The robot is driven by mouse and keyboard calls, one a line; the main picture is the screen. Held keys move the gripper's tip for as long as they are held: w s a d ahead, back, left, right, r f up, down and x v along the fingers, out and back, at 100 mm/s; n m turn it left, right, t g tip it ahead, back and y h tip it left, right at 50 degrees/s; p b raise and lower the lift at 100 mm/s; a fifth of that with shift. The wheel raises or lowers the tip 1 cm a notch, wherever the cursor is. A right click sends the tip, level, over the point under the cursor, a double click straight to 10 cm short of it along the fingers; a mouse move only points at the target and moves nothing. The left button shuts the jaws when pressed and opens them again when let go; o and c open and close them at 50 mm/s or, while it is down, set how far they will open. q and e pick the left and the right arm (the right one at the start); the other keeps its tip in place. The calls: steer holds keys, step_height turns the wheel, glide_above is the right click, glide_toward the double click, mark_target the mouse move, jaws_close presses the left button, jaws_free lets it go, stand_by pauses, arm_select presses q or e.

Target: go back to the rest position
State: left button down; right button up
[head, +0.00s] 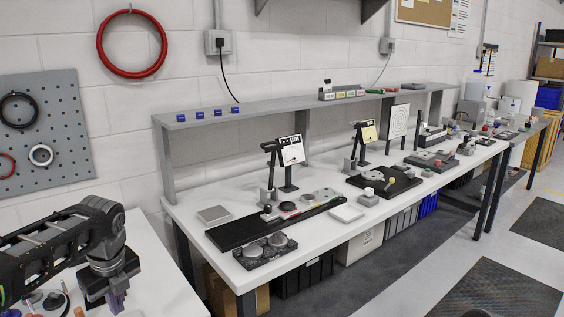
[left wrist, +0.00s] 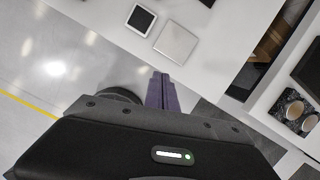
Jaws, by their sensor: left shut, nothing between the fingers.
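My left gripper (head: 117,299) is at the lower left of the head view, at the end of my black left arm. It points down over or beside the near white table (head: 150,262). Its purple fingers also show in the left wrist view (left wrist: 161,90), where they are together with nothing between them. My right gripper is not in view.
A long white bench (head: 215,240) with a grey shelf (head: 260,107) runs along the wall. It bears a black tray (head: 228,236) and a dark block with two round metal parts (head: 265,250). The wrist view shows a dark-faced square (left wrist: 140,20) and a pale plate (left wrist: 177,44).

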arm_select(q)
steer(key=w+d+f+n+t+h, duration=0.3)
steer(key=w+d+f+n, duration=0.45)
steer(key=d+n, duration=0.2)
steer(key=s+d+f+n+h, duration=0.25)
steer(key=d+f+n, duration=0.25)
steer(key=f, duration=0.3)
steer(key=s+d+f+n+h, duration=0.1)
steer(key=s+d+f+n, duration=0.2)
steer(key=d+f+n, duration=0.35)
steer(key=s+d+f+n+g, duration=0.2)
steer(key=s+d+f, duration=0.1)
steer(key=s+f, duration=0.6)
steer(key=s+d+f+n+g, duration=0.2)
steer(key=s+f, duration=0.8)
steer(key=s, duration=0.8)
steer(key=shift+d+n, duration=0.8)
steer(key=shift+d, duration=0.05)
steer(key=shift+s+a, duration=0.1)
